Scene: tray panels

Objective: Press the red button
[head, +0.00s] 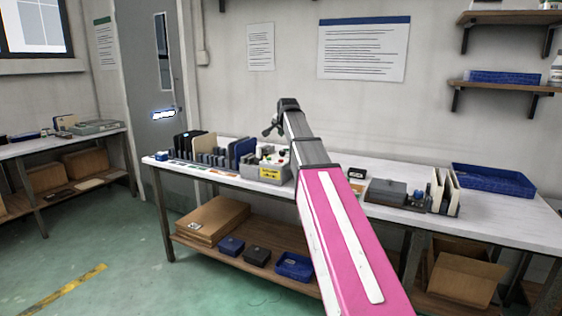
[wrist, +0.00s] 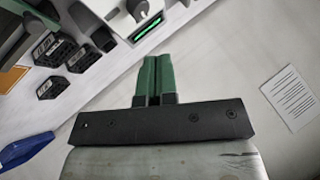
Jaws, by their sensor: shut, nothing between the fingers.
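A grey panel box (head: 262,173) stands on the white bench in the head view, just left of my arm. It bears small yellow, red and white parts, too small there to tell a red button for sure. In the head view my gripper (head: 271,129) is small and appears above the panel.
Dark upright holders (head: 242,150) stand left of the panel, and small black blocks (wrist: 48,47) show near it in the wrist view. A grey box (head: 386,192), a file rack (head: 445,190) and a blue tray (head: 493,182) are on the bench to the right.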

